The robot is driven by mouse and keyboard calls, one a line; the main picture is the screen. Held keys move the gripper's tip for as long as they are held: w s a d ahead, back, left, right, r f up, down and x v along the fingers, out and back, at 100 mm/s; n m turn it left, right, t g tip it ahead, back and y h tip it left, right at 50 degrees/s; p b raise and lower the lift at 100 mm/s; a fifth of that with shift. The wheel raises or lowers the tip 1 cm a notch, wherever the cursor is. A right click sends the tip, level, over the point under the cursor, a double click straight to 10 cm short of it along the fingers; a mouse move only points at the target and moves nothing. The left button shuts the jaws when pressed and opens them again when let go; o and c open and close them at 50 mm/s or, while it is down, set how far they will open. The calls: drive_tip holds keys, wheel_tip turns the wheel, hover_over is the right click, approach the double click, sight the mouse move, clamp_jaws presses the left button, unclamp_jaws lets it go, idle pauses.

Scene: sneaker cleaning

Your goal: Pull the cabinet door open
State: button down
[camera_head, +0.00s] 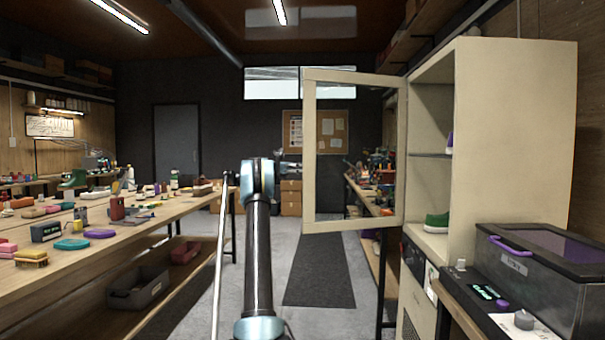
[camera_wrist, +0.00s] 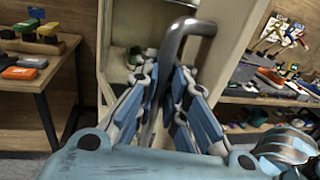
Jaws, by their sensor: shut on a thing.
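The cream cabinet (camera_head: 515,140) stands on the right. Its glass-paned door (camera_head: 309,150) is swung wide open, with its free edge toward the middle of the room and its hinge side at the cabinet. In the wrist view, my gripper (camera_wrist: 168,78) is shut on the dark grey bar handle (camera_wrist: 190,27), which runs between its blue fingers. The door frame (camera_wrist: 220,65) shows behind the handle. In the head view, my gripper is small beside the door's free edge, partly hidden by my arm. A green sneaker (camera_head: 437,222) sits inside the cabinet.
A long workbench (camera_head: 150,225) with brushes and bottles runs along the left. A dark lidded box (camera_head: 550,270) stands at the right front. Another cluttered bench (camera_head: 371,208) lies behind the door. A dark floor mat (camera_head: 320,270) lies in the clear aisle.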

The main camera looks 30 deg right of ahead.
drive_tip(key=shift+w, duration=0.6)
drive_tip(key=c, duration=1.7)
unclamp_jaws()
drive_tip(key=shift+a+r, duration=0.1)
drive_tip(key=shift+o, duration=0.2)
